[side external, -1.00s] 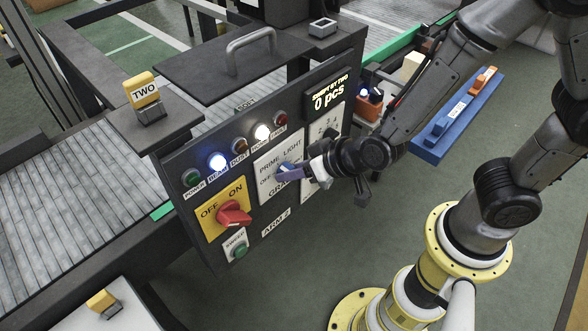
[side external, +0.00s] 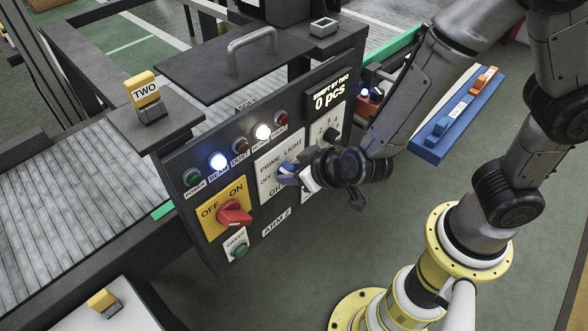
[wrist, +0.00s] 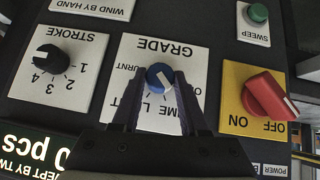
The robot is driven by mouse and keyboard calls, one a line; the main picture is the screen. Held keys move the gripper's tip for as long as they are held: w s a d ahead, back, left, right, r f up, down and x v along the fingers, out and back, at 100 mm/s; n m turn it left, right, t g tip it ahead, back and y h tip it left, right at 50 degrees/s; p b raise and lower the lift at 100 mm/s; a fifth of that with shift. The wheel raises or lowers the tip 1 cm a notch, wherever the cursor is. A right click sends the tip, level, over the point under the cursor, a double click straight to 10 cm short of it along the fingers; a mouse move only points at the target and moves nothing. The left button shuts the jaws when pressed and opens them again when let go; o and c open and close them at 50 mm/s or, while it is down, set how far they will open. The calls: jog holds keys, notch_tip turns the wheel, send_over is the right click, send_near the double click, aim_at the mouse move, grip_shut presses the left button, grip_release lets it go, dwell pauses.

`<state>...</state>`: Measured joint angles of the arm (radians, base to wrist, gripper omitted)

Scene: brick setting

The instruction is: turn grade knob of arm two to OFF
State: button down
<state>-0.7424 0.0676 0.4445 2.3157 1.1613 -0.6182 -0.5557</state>
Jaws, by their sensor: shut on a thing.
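The blue grade knob (wrist: 160,75) sits on the white GRADE plate (wrist: 187,63), which appears upside down in the wrist view. My gripper (wrist: 160,88) is shut on the knob, one finger on each side. The knob's white mark slants toward the lower right in the wrist view. In the side view the knob is largely covered by my gripper (side external: 290,174).
A red ON/OFF switch (side external: 234,213) on a yellow plate is beside the GRADE plate. A black STROKE knob (wrist: 51,58) is on the other side. A green SWEEP button (side external: 239,250) sits below the red switch. Lamps line the panel above. A blue tray (side external: 432,148) lies behind my arm.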

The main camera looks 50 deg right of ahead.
jog(key=shift+a+f+n+t+h, duration=0.1)
jog(key=shift+a+n+t+h, duration=0.15)
jog(key=shift+n+h, duration=0.9)
jog(key=shift+a+f+n+t+h, duration=0.15)
jog(key=shift+n+h, duration=0.4)
jog(key=shift+h, duration=1.1)
jog(key=shift+a+r+h, duration=0.1)
jog(key=shift+h, duration=0.2)
jog(key=shift+c, duration=2.1)
grip_release()
jog(key=s+a+r, duration=0.2)
jog(key=s+r, duration=0.1)
jog(key=r, duration=0.6)
jog(key=shift+s+a+r, duration=0.2)
jog(key=shift+r, duration=0.05)
